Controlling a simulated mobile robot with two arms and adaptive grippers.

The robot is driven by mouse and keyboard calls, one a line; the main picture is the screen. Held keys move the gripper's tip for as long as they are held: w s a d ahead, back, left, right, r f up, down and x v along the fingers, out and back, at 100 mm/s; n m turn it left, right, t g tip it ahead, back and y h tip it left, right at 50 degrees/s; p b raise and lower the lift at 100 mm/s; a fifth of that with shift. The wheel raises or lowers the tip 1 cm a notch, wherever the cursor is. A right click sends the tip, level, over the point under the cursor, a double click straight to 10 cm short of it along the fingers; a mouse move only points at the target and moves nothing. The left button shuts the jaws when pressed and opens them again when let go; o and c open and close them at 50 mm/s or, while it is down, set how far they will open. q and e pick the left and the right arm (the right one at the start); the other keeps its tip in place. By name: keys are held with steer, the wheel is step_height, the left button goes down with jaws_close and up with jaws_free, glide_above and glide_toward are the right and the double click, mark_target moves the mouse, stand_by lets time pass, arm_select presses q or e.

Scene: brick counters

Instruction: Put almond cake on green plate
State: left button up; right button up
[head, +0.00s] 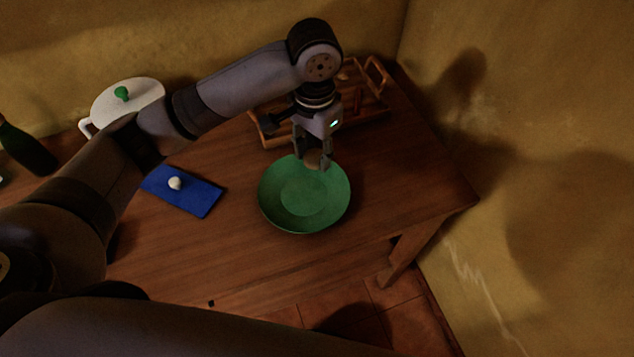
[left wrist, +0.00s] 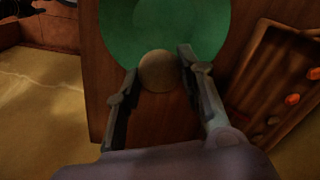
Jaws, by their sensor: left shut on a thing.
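The green plate (head: 304,213) lies on the wooden table in the head view. It also shows at the top of the left wrist view (left wrist: 150,25). My left gripper (head: 313,165) is at the plate's back edge and is shut on a small round brown thing, which looks like the almond cake (head: 315,158). The cake shows between the fingertips in the left wrist view (left wrist: 159,71), overlapping the plate's near rim there. Its height above the plate is hard to tell. My right gripper is not in view.
A wooden tray (head: 378,72) stands behind the gripper. A blue mat (head: 203,197) with a small white thing (head: 175,183) lies left of the plate. A white pot (head: 145,92) and a dark bottle (head: 25,150) stand further left. Table is clear right of the plate.

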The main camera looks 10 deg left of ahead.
arm_select(q)
glide_above(316, 191)
step_height(316, 191, down, 8)
steer(key=shift+s+r, duration=0.1)
steer(key=shift+r, duration=0.15)
steer(key=shift+f+p, duration=0.35)
steer(key=shift+f, duration=1.8)
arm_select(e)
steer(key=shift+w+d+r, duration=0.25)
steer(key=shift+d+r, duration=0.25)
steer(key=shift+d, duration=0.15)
arm_select(q)
steer(key=o, duration=1)
steer(key=shift+f, duration=0.1)
steer(key=shift+c, duration=0.2)
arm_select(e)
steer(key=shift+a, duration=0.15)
arm_select(q)
steer(key=shift+r, duration=0.3)
step_height(316, 191, up, 12)
steer(key=shift+f+b, duration=0.1)
steer(key=shift+b, duration=0.6)
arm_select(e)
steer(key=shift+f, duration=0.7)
